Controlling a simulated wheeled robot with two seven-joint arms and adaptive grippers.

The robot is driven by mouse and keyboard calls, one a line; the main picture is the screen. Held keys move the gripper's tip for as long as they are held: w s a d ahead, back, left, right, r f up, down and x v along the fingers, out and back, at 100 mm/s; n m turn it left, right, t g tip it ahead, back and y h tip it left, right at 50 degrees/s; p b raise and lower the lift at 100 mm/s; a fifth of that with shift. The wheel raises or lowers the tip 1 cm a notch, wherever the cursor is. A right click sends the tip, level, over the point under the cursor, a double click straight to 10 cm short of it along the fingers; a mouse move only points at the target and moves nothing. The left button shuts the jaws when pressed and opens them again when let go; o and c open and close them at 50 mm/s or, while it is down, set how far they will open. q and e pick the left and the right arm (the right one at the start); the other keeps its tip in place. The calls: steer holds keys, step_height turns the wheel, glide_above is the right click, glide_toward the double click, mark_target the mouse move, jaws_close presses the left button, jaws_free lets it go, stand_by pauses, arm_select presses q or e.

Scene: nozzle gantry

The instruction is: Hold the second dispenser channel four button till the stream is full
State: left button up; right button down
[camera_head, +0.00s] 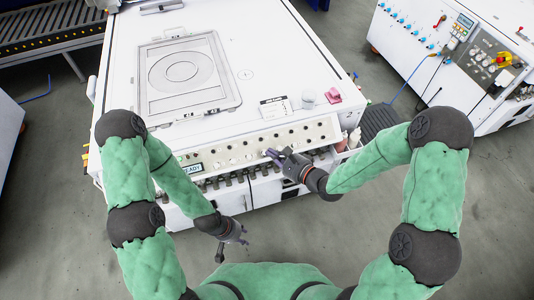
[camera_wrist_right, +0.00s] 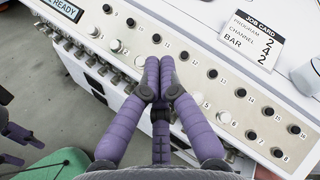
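The white control panel (camera_head: 240,147) runs along the front edge of the big white machine, with two rows of numbered buttons. My right gripper (camera_head: 270,153) reaches it from the right. In the right wrist view its purple-grey fingers (camera_wrist_right: 159,62) are shut together, tips low over the lower row, between white button 2 (camera_wrist_right: 115,45) and white button 5 (camera_wrist_right: 197,98). The fingers hide the button 4 area; I cannot tell whether they touch or press it. No stream is visible. My left gripper (camera_head: 232,240) hangs open and empty in front of the machine.
A job card (camera_wrist_right: 250,38) reads program 2, channel 4, bar 2. A display (camera_head: 192,168) reads READY. Several metal nozzles (camera_wrist_right: 75,48) line the panel's front edge. Grey floor is clear below.

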stand_by(0.3)
steer(key=w+a+f+b, duration=0.1)
steer(key=w+f+b, duration=0.4)
steer(key=f+b, duration=0.1)
steer(key=shift+a+f, duration=0.25)
steer(key=shift+f, duration=0.4)
steer(key=shift+f, duration=0.1)
stand_by(1.2)
steer(key=shift+w+a+f, duration=0.1)
steer(key=shift+w+f, duration=0.05)
steer(key=shift+f, duration=0.05)
steer(key=shift+w+a+f+b, duration=0.1)
steer(key=shift+w+f+b, duration=0.15)
steer(key=shift+f+b, duration=0.2)
stand_by(3.1)
stand_by(0.3)
steer(key=shift+s+d+r+p, duration=0.2)
steer(key=shift+s+r+p, duration=0.3)
steer(key=shift+r+p, duration=0.4)
steer(key=shift+f, duration=0.1)
